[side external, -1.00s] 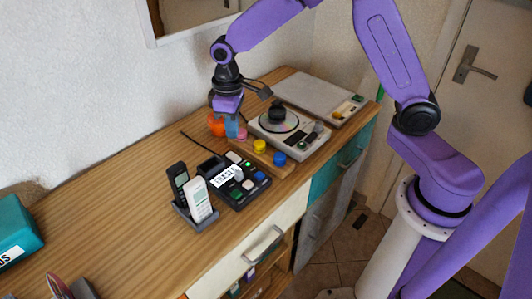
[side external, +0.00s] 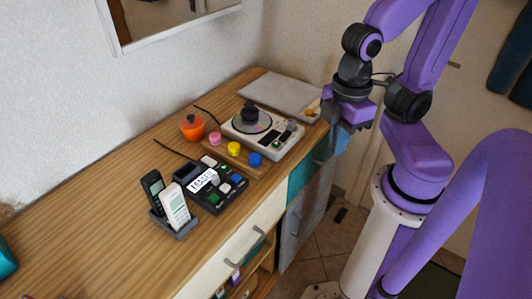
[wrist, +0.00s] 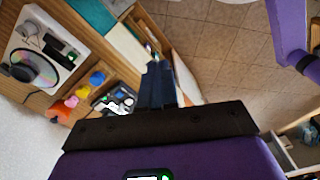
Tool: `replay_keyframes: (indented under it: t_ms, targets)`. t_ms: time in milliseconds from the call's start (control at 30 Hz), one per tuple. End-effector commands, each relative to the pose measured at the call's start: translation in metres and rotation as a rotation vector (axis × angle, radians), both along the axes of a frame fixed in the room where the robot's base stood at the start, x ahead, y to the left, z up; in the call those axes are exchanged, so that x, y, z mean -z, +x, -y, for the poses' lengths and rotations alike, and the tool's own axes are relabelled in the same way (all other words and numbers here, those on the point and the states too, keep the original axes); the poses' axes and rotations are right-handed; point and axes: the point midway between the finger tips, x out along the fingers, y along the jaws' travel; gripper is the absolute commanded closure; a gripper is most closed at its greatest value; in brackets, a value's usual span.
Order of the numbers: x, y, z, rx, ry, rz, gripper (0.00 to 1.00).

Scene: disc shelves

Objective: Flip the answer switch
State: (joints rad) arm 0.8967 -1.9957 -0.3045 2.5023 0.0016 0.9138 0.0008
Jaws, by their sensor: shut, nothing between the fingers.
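A black desk device (side external: 207,184) with a white label and several coloured buttons and knobs sits on the wooden top. It also shows partly in the wrist view (wrist: 117,101), beside my fingers. I cannot tell which of its small parts is the answer switch. My gripper (side external: 341,142) is raised at the right, near the front edge of the cabinet by the teal drawer, well apart from the device. In the wrist view my gripper's blue fingers (wrist: 158,72) are together and empty, above the floor and cabinet front.
Two handsets in a stand (side external: 173,207) are left of the device. A wooden strip with pink, yellow and blue knobs (side external: 234,149), an orange pot (side external: 192,127), a disc player (side external: 262,131) and a grey flat panel (side external: 280,94) lie behind.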

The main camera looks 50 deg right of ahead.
Motion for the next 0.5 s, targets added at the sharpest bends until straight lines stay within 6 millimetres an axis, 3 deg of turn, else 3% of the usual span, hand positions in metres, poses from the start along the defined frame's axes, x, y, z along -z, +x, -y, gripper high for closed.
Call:
replay_keyframes:
  t_ms: [333,500]
  targets:
    - [0.000,0.002,-0.001,-0.004,0.000,0.000,1.00]
    - [-0.004,0.020,-0.013,-0.031,-0.004,0.000,1.00]
